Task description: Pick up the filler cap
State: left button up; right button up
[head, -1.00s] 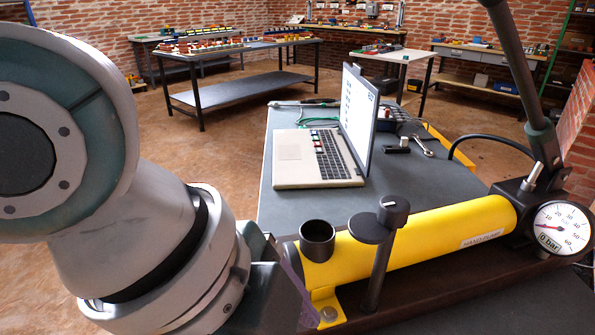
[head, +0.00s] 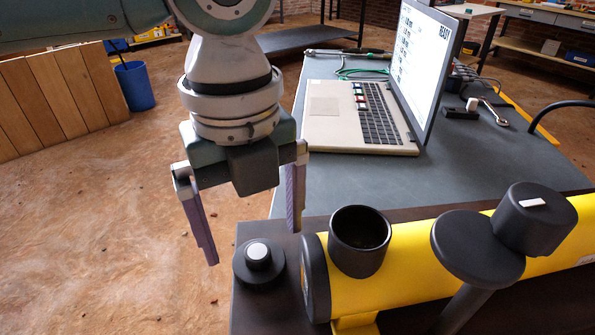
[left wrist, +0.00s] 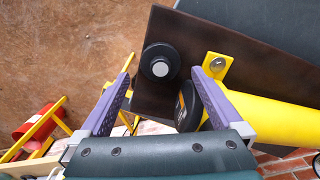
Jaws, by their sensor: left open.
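My left gripper (head: 252,245) is open and empty, pointing down above the cap, with a finger to either side in the picture. I see no contact with the cap. The black filler neck (head: 360,240) on the yellow pump (head: 400,275) stands open and uncovered, right of the cap. My right gripper is not in view.
A black disc (head: 478,248) on a post and a black knob (head: 535,220) stand at the right. An open laptop (head: 360,115) is behind on the grey table (head: 470,165).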

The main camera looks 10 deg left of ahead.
aim_at(258, 253)
pick_arm(q)
notch_tip(258, 253, down, 4)
jog(key=shift+s+d+f+b, duration=0.1)
jog(key=shift+b, duration=0.3)
jog(key=c, duration=1.4)
